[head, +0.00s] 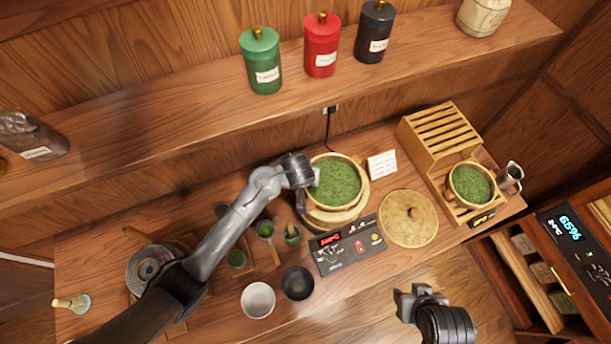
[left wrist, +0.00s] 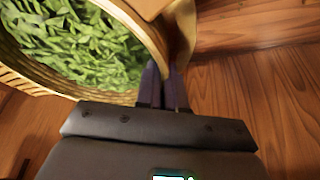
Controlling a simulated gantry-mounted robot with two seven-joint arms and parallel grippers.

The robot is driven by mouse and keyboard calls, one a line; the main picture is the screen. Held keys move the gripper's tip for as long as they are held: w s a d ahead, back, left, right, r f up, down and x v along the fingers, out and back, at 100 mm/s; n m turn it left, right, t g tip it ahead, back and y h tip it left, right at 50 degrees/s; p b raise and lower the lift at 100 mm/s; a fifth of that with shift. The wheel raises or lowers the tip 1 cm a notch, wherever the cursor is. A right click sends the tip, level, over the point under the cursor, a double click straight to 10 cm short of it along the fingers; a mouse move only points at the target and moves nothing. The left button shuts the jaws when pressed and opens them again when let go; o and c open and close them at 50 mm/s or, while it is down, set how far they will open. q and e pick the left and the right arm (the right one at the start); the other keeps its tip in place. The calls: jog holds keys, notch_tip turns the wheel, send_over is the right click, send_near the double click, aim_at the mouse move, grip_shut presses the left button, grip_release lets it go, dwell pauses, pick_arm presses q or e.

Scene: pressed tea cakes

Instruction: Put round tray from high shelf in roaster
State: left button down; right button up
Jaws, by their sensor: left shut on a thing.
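A round woven tray (head: 336,181) filled with green leaves is at the roaster, over its round pale body (head: 335,225). My left gripper (head: 304,192) is at the tray's left rim. In the left wrist view my left gripper's fingers (left wrist: 162,80) are close together, shut on the rim of the tray (left wrist: 155,42). The tray hides the inside of the roaster, so I cannot tell whether it is fully seated. My right gripper (head: 414,296) is empty, low in the head view, away from the tray; its jaw gap is unclear.
A slatted wooden rack (head: 437,135) at the right carries another round leaf-filled tray (head: 471,186). A round woven lid (head: 409,218) and a control panel (head: 350,247) lie near the roaster. Bowls and cups stand front left. Canisters (head: 321,45) line the shelf (head: 190,85) above.

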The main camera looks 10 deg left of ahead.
pick_arm(q)
jog(key=shift+f, duration=0.45)
jog(key=c, duration=1.2)
grip_release()
jog(key=shift+d, duration=0.15)
jog(key=shift+o, duration=0.2)
